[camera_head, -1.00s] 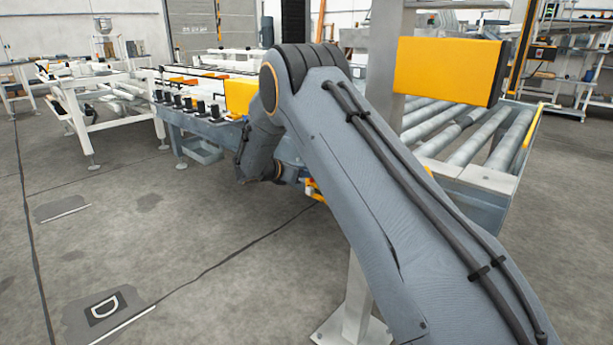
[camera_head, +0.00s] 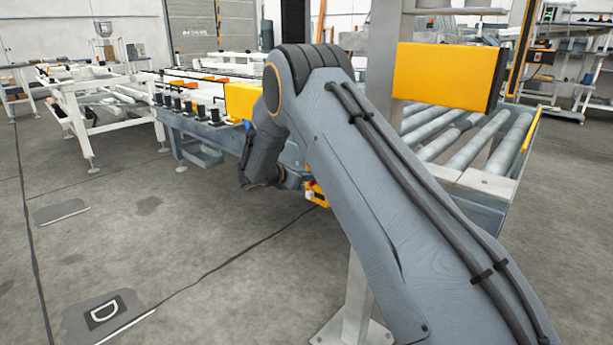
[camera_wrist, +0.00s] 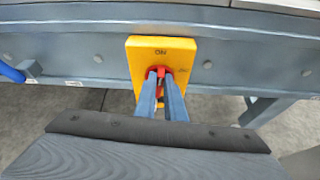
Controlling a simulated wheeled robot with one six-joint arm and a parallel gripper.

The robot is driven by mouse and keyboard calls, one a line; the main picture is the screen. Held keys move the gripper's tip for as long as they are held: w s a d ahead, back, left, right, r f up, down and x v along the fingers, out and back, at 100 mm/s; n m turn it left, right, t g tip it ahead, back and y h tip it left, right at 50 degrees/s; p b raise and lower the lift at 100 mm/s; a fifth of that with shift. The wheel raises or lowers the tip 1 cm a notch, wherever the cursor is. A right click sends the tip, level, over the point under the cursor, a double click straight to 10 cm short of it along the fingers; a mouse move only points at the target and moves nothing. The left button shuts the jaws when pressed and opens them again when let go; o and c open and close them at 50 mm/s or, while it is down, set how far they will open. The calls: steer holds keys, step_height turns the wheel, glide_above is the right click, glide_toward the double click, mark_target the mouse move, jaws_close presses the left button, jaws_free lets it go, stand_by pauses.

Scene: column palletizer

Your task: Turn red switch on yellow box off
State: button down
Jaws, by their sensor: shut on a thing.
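In the wrist view a yellow box (camera_wrist: 162,50) is fixed to the grey-blue side beam of the conveyor, with "ON" lettered near its top edge. The red switch (camera_wrist: 160,71) sits in the middle of the box and is partly hidden by the fingers. My gripper (camera_wrist: 162,76) is at the front of the box, with its two fingers shut on the red switch. The lower part of the box is mostly hidden behind the fingers. In the head view the yellow box (camera_head: 316,193) shows only in part beside my arm.
The conveyor beam (camera_wrist: 60,45) with bolts runs across the wrist view. A larger yellow panel (camera_head: 446,76) on a grey post stands right of my arm in the head view. Rollers (camera_head: 480,145) lie behind it. Open concrete floor (camera_head: 130,230) is at the left.

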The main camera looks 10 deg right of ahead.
mark_target(312, 184)
steer(key=m+t, duration=0.1)
steer(key=m, duration=0.1)
steer(key=s+f+m+t+y+b, duration=0.1)
steer(key=m, duration=0.1)
steer(key=d+m+t+b, duration=0.1)
steer(key=m+t, duration=0.1)
steer(key=shift+s+f+m+y, duration=0.3)
steer(key=shift+m+y, duration=0.1)
steer(key=m+t+b, duration=0.1)
steer(key=b, duration=0.1)
steer(key=m+b, duration=0.1)
steer(key=m, duration=0.1)
steer(key=shift+s+d+f+t+b, duration=0.15)
steer(key=shift+d+f+t+b, duration=0.05)
steer(key=shift+f+t+b, duration=0.2)
steer(key=shift+f+m+t+h+b, duration=0.15)
steer(key=shift+m+t+h+b, duration=0.15)
steer(key=shift+m+b, duration=0.75)
steer(key=shift+m, duration=0.55)
steer(key=c, duration=1.8)
jaws_free()
steer(key=shift+d, duration=0.15)
steer(key=shift+c, duration=0.2)
steer(key=shift+a, duration=0.2)
